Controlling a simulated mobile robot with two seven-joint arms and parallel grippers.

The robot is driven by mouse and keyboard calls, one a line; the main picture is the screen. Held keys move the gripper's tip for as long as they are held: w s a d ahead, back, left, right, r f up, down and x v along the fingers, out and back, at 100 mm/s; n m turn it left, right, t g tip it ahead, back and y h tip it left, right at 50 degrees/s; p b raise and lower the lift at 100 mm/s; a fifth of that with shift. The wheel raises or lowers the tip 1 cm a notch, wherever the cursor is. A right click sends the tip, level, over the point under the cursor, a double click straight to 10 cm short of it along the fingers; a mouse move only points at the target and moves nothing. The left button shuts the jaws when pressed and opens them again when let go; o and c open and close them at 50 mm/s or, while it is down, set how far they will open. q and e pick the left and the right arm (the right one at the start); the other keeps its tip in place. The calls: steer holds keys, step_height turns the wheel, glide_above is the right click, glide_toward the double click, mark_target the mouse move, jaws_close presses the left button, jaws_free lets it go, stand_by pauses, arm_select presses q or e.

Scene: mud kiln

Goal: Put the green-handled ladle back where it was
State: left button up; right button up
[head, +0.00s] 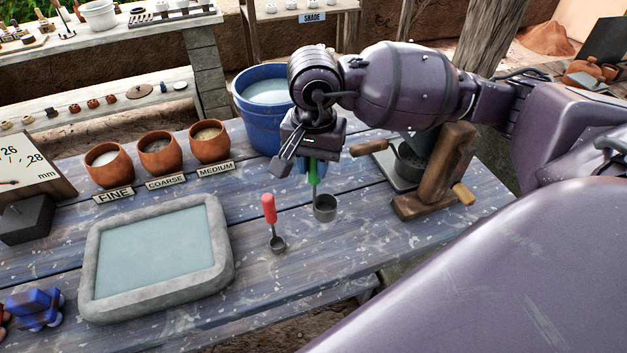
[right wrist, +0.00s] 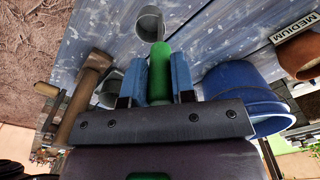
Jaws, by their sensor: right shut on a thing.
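The green-handled ladle (head: 325,207) is upright, cup down, over the blue plank table to the right of the red-handled ladle. My right gripper (head: 314,168) points down and is shut on its green handle. In the right wrist view the green handle (right wrist: 160,62) lies between two blue finger pads, with the grey cup (right wrist: 150,24) beyond them. I cannot tell whether the cup touches the table. The red-handled ladle (head: 269,209) stands apart, its small cup on the planks. My left gripper is not in view.
A blue bucket (head: 262,122) stands behind my right gripper. A wooden press-like stand (head: 437,180) is close on the right. A grey water tray (head: 225,268) lies left. Clay pots labelled FINE, COARSE and MEDIUM (head: 209,143) line the back. Planks in front of the ladles are clear.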

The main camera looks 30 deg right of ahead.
mark_target(314, 184)
steer(key=shift+f, duration=0.8)
step_height(314, 184, down, 4)
steer(key=shift+r, duration=0.25)
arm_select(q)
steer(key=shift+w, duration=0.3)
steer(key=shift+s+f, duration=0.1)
arm_select(e)
steer(key=shift+f+b, duration=0.15)
steer(key=shift+b, duration=0.15)
steer(key=o, duration=0.8)
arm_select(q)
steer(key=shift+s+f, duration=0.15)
arm_select(e)
steer(key=shift+o, duration=0.2)
